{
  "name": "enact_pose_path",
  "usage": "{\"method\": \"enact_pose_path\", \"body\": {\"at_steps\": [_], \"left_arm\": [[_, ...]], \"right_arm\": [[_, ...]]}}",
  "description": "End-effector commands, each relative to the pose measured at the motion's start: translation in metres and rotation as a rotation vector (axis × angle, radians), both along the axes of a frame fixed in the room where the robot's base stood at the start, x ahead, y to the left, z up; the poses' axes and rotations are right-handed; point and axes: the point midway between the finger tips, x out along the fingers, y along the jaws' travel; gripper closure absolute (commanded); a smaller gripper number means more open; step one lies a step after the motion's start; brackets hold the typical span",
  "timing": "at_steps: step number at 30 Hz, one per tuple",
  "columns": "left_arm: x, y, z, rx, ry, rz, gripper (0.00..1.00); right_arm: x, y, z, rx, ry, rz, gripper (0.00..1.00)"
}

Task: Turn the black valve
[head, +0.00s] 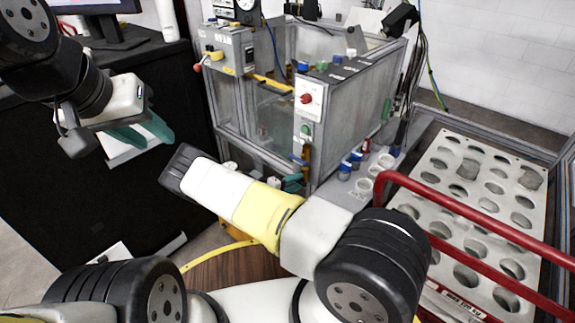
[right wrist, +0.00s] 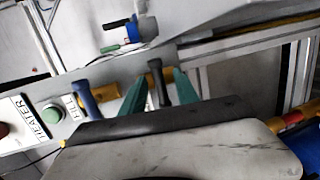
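The black valve (right wrist: 158,80) shows in the right wrist view as an upright dark handle on a brass fitting, below the machine panel. My right gripper (right wrist: 159,92) is open, with its two green fingers on either side of the black handle and gaps visible on both sides. In the head view, the right gripper's green fingertips (head: 293,181) show low at the front of the machine, mostly behind my arm; I cannot make out the black valve there. My left gripper (head: 145,131) is open and empty in front of the dark cabinet at the left.
A blue-handled valve (right wrist: 88,98) stands just left of the black one. A green button (right wrist: 52,113) and a HEATER label (right wrist: 30,118) are further left on the panel. In the head view, a red rail (head: 470,210) and a tray with round holes (head: 497,205) stand at right.

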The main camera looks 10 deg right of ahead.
Motion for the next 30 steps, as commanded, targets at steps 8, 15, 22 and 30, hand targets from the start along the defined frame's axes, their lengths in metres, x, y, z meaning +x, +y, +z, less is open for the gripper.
{"method": "enact_pose_path", "body": {"at_steps": [8,15,22,30], "left_arm": [[0.0,0.0,0.0,0.0,0.0,0.0,0.64],[0.0,0.0,0.0,0.0,0.0,0.0,0.64],[0.0,0.0,0.0,0.0,0.0,0.0,0.64],[0.0,0.0,0.0,0.0,0.0,0.0,0.64]], "right_arm": [[-0.002,0.005,0.001,-0.001,-0.001,0.001,0.63],[-0.02,0.038,0.009,0.001,-0.001,0.003,0.63],[-0.035,0.063,0.014,0.0,0.0,0.002,0.63],[-0.038,0.067,0.015,-0.001,0.0,0.0,0.63]]}}
